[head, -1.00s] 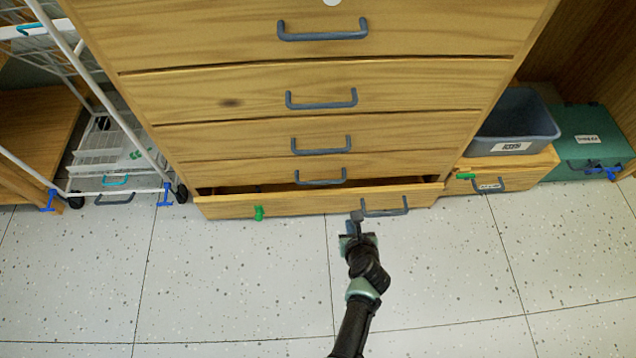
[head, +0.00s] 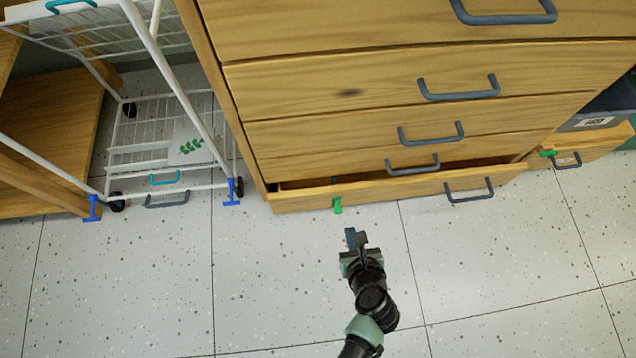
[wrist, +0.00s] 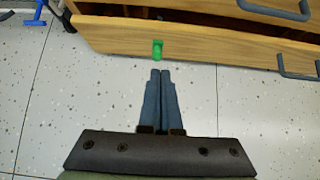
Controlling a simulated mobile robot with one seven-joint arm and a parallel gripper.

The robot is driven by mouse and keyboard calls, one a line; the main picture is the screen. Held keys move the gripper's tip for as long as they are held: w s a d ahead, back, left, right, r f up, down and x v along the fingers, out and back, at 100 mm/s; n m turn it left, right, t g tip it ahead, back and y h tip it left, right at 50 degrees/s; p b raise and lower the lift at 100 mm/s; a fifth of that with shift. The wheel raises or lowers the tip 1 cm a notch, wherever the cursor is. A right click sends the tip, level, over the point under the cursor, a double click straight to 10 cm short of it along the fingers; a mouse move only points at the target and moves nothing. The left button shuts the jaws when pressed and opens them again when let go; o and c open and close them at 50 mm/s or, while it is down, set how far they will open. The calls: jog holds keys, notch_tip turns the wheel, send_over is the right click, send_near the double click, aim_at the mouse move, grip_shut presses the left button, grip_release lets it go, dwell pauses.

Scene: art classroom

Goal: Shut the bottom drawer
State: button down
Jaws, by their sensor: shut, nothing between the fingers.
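The bottom drawer (head: 400,189) of the wooden chest stands partly open, with a dark gap behind its front. Its front has a grey bar handle (head: 469,190) toward the right and a green clip-like piece (head: 337,205) toward the left. The drawer front also shows in the wrist view (wrist: 200,44), with the green piece (wrist: 157,49) just beyond my fingertips. My gripper (head: 355,238) is shut and empty, low over the floor in front of the drawer's left part. The fingers (wrist: 160,76) lie together and appear apart from the drawer front.
The drawers above (head: 400,82) look shut. A white wire cart (head: 160,130) on casters stands left of the chest, with blue pieces at its feet. A low wooden drawer unit (head: 590,148) is at right. The speckled floor (head: 150,280) in front is clear.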

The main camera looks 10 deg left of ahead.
jog(key=b, duration=1)
send_near(339, 193)
jog(key=x, duration=0.5)
jog(key=shift+s+d+f, duration=0.1)
jog(key=shift+s+f, duration=0.2)
jog(key=shift+f, duration=0.25)
jog(key=shift+w+r, duration=0.15)
jog(key=shift+w, duration=0.35)
jog(key=shift+w+a, duration=0.1)
jog(key=shift+a, duration=0.15)
